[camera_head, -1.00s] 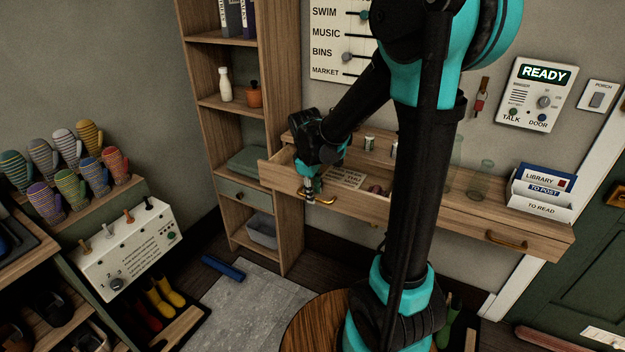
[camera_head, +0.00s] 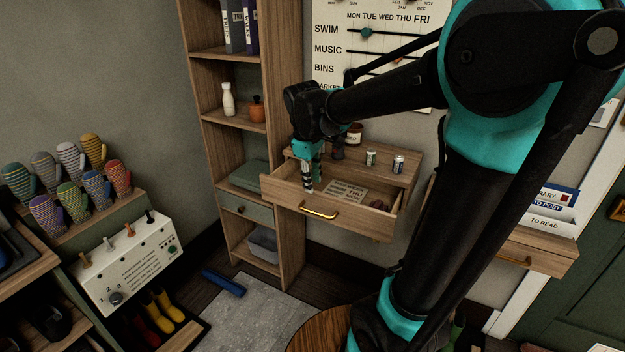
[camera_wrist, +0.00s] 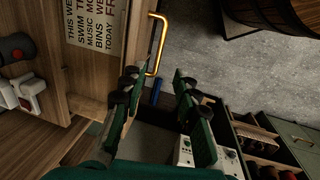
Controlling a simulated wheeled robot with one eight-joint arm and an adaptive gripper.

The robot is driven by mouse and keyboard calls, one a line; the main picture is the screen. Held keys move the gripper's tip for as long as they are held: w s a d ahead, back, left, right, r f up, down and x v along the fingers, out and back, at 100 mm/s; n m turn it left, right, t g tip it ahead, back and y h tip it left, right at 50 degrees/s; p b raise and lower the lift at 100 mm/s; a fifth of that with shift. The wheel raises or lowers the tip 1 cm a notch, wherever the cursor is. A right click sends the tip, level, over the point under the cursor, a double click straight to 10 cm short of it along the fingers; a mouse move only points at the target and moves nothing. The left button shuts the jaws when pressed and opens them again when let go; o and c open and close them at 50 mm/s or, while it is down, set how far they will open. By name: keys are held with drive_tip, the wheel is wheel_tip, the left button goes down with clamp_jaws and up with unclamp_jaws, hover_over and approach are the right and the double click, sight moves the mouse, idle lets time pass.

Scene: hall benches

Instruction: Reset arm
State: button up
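My gripper (camera_head: 309,186) points down at the left end of the open wooden drawer (camera_head: 293,200), near its front edge. In the wrist view my gripper (camera_wrist: 158,88) has its two fingers apart with nothing between them. The drawer's brass handle (camera_head: 319,214) is free in the head view. It also shows in the wrist view (camera_wrist: 158,45), beyond the fingertips. A printed note (camera_head: 347,189) lies in the drawer, with a small dark reddish object (camera_head: 378,205) to its right. My arm reaches in from the right and hides part of the shelf.
Small cans (camera_head: 398,164) and a jar (camera_head: 354,134) stand on the ledge behind the drawer. A tall bookcase (camera_head: 283,130) is close on the left. Mittens (camera_head: 70,195) and a switch panel (camera_head: 128,262) are further left. Grey floor matting (camera_head: 245,310) lies below.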

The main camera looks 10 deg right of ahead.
drive_tip(key=s+d+f+m+t, duration=0.1)
drive_tip(key=s+d+f+m, duration=0.3)
drive_tip(key=s+f, duration=0.3)
drive_tip(key=s+d+f+m+t+y, duration=0.1)
drive_tip(key=s+d+f+m, duration=0.4)
drive_tip(key=s+f+m, duration=0.2)
drive_tip(key=shift+s+d, duration=0.2)
drive_tip(key=shift+s, duration=0.25)
